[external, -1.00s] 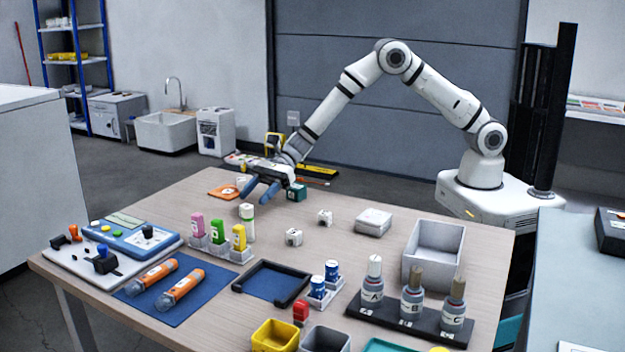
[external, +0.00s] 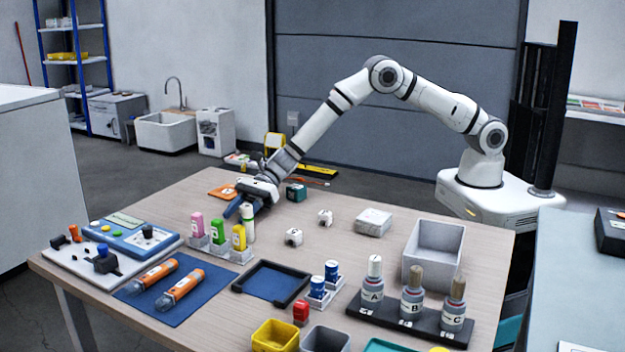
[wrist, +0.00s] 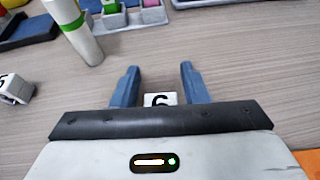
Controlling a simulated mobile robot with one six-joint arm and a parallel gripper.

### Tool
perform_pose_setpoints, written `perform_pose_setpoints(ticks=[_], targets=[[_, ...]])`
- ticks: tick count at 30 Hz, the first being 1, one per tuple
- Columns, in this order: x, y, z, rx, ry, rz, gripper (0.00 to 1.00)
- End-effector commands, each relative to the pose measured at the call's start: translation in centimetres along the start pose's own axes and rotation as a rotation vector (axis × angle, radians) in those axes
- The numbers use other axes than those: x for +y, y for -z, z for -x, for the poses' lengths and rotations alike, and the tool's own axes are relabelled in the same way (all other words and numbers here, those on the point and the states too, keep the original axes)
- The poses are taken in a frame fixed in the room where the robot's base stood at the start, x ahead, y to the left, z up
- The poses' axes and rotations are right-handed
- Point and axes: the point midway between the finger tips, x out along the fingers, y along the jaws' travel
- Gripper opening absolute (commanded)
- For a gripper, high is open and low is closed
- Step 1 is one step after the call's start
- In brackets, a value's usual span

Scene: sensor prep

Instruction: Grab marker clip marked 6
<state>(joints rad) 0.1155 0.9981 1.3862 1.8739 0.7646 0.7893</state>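A small white marker clip with a black 6 (wrist: 160,99) lies on the table in the wrist view, between my gripper's two blue fingers. Its lower part is hidden by my gripper body. My gripper (wrist: 160,68) is open, with a finger on each side of the clip and gaps showing. In the external view my gripper (external: 239,211) is low over the table, and the clip marked 6 cannot be made out there. Another white clip (wrist: 15,88), seemingly marked 5, lies at the left in the wrist view. Two white clips (external: 293,236) and (external: 325,217) show in the external view.
A white tube with a green band (wrist: 75,28) stands close to my fingers. A grey holder (external: 240,255) with coloured pieces is just in front. A teal block (external: 296,192) and an orange item (external: 222,191) lie nearby. The table's middle is mostly clear.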

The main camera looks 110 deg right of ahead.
Motion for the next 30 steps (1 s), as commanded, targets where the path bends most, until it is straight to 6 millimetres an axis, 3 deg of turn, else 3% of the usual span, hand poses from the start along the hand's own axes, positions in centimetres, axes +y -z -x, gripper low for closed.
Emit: perform_pose_setpoints(ticks=[13, 22, 30], targets=[[0.0, 0.0, 0.0, 0.000, 0.000, 0.000, 0.04], [0.0, -0.8, 0.3, -0.002, 0.001, 0.002, 0.04], [0.0, -5.6, 2.3, -0.002, 0.001, 0.003, 0.04]])
